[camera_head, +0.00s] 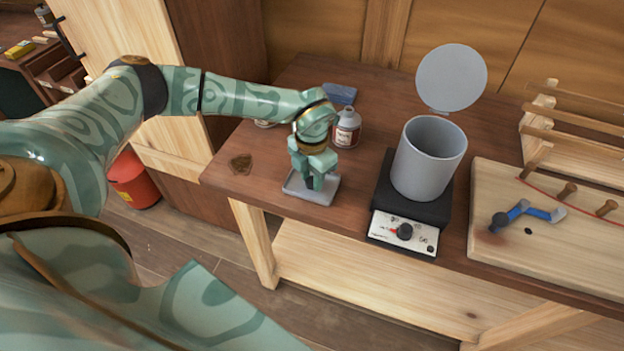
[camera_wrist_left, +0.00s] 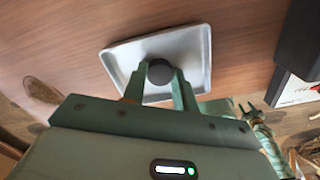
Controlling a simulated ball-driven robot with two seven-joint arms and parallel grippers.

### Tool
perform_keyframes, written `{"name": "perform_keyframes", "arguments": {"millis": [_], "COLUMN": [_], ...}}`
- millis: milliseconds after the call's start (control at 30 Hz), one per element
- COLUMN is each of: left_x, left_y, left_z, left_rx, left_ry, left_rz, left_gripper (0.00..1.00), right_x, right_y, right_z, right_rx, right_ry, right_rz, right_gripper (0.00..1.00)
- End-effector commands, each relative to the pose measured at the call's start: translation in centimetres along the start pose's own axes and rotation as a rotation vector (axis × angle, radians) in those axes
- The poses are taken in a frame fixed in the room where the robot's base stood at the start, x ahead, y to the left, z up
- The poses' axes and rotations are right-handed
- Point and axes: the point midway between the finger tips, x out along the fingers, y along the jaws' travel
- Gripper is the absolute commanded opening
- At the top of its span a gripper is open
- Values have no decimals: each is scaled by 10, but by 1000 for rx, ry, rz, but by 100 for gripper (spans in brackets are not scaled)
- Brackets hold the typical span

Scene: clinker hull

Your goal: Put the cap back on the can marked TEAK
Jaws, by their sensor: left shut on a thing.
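My left gripper (camera_head: 318,185) is low over a small grey tray (camera_head: 296,192) near the table's front left. In the left wrist view its fingers (camera_wrist_left: 160,82) are shut on a small round dark cap (camera_wrist_left: 160,71), above or on the tray (camera_wrist_left: 120,62); I cannot tell if it touches. A pale can (camera_head: 347,128) with a dark red label stands behind the gripper. Another can (camera_head: 265,124) is mostly hidden behind my left arm. I cannot read either label. A small teal part of mine, perhaps the right gripper, shows at the wrist view's lower right, too small to judge.
A grey pot (camera_head: 428,160) with its round lid (camera_head: 452,77) raised stands on a dark heater (camera_head: 405,205) right of the tray. A blue block (camera_head: 340,93) lies behind the can. A brown stain (camera_head: 241,164) marks the table left. A wooden board (camera_head: 580,250) fills the right.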

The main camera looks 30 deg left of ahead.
Motion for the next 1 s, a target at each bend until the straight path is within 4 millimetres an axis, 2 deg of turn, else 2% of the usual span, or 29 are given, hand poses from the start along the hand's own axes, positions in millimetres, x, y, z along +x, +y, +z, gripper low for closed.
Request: {"name": "perform_keyframes", "arguments": {"millis": [267,367,500,767,1000], "left_x": [-5,-14,-37,-97,-118], "left_y": [0,0,-1,-35,-73], "left_z": [0,0,0,-38,-80], "left_rx": [-1,-1,0,4,3], "left_ry": [-1,-1,-3,-4,-1], "left_rz": [0,0,0,-1,-1], "left_gripper": [8,8,8,8,8], "right_x": [-1,-4,-10,-31,-35], "right_y": [1,1,2,4,4], "right_z": [0,-1,-3,-8,-10], "right_rx": [0,0,0,-1,-1], "right_ry": [1,2,6,17,19], "right_rz": [1,2,3,7,7], "right_gripper": [44,44,44,44,44]}}
